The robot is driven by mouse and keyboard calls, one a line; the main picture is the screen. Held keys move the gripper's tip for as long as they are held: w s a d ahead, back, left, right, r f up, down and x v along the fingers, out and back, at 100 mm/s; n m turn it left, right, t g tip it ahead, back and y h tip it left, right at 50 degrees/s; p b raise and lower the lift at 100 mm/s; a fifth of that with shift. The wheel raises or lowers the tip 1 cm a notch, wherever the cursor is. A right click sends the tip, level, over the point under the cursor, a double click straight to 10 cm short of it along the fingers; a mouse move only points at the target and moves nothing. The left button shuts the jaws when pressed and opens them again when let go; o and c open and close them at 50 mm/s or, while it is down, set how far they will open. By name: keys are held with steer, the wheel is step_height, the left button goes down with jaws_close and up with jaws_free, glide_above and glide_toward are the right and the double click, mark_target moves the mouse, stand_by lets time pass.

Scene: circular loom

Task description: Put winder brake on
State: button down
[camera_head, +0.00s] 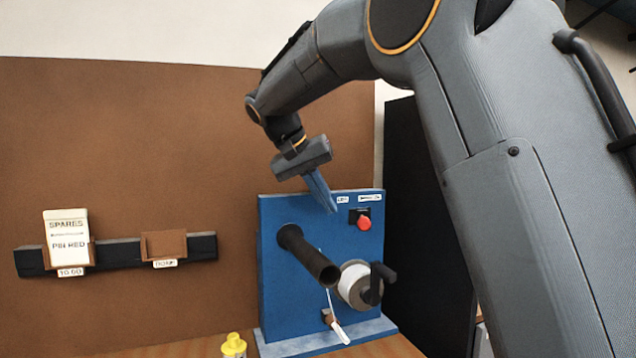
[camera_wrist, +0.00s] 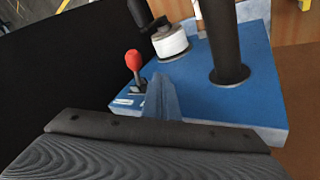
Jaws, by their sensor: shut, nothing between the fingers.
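The blue machine panel (camera_head: 285,297) stands on a bench, with a red-knobbed lever (camera_head: 364,223) on a dark mount at its upper right. In the wrist view the red knob (camera_wrist: 133,60) sits on a short stalk, left of my fingertips. Below it is the winder's white spool (camera_head: 354,281) with a black crank-like handle (camera_head: 381,281). I cannot tell for certain which of these is the brake. My gripper (camera_head: 331,208) is shut and empty, pointing down near the panel's top edge, left of the red knob. The fingers (camera_wrist: 162,98) appear apart from the knob.
A thick black tube (camera_head: 308,257) juts out from the panel left of the spool. Two small labels (camera_head: 343,199) are above the red knob, unreadable. A yellow-capped bottle (camera_head: 233,345) stands at the front. A rack (camera_head: 120,252) with a spares card is on the brown wall.

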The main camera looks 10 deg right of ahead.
mark_target(365, 221)
steer(key=shift+s+d+f+p, duration=0.1)
steer(key=shift+d+f+p, duration=0.25)
steer(key=shift+d, duration=0.45)
steer(key=shift+s+d+f+p, duration=0.1)
steer(key=shift+d+f+p, duration=0.1)
steer(key=shift+d+f, duration=0.4)
steer(key=shift+s+d+f+p, duration=0.1)
steer(key=shift+d+f+p, duration=0.15)
steer(key=shift+d, duration=0.7)
